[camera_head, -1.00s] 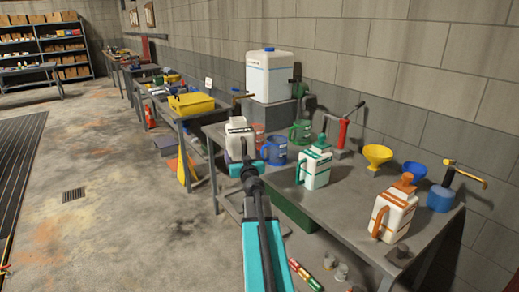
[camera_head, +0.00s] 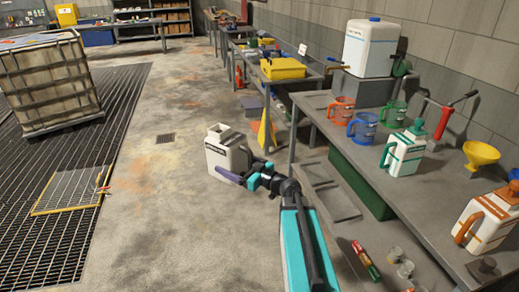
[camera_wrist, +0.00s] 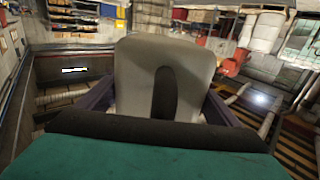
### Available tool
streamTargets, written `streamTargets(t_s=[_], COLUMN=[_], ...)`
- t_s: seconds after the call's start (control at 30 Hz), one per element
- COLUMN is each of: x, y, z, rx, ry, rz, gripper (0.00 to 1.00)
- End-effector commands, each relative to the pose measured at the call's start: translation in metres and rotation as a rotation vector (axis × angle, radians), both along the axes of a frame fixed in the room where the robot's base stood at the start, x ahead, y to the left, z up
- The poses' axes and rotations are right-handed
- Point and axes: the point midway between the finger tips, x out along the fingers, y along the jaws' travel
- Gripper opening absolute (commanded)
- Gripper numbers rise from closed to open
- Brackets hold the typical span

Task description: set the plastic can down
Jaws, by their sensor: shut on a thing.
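The plastic can (camera_head: 226,152) is a white jug with a dark label band and an opening at its top left. My gripper (camera_head: 232,176) is shut on it and holds it out over the concrete floor, left of the workbench. The can looks roughly upright. In the wrist view the can (camera_wrist: 140,75) fills the middle, pale with a dark slot, between the purple fingers of my gripper (camera_wrist: 162,105). I cannot tell how high above the floor it is.
The workbench (camera_head: 430,222) on the right carries white cans, coloured jugs, a yellow funnel (camera_head: 481,154) and a big white container (camera_head: 369,47). A caged tank (camera_head: 50,85) stands on the floor grating (camera_head: 40,235) at left. Open floor (camera_head: 165,235) lies between.

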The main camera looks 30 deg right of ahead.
Motion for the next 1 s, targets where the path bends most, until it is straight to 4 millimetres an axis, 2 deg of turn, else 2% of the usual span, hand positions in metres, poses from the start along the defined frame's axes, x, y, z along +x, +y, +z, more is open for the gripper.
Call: streamTargets(t_s=[0.03,0.2,0.3,0.4,0.5,0.6,1.0], x=[-0.006,-0.031,-0.048,-0.062,-0.072,-0.076,-0.077], y=[0.022,0.090,0.122,0.145,0.160,0.166,0.167], z=[-0.004,-0.014,-0.019,-0.022,-0.024,-0.025,-0.025], rx=[0.001,0.001,0.001,0.002,0.001,0.001,0.001], ry=[0.000,0.000,0.000,0.000,0.000,0.000,0.000], rz=[0.057,0.251,0.351,0.430,0.482,0.506,0.509], gripper=[0.58,0.58,0.58,0.58,0.58,0.58,0.58])
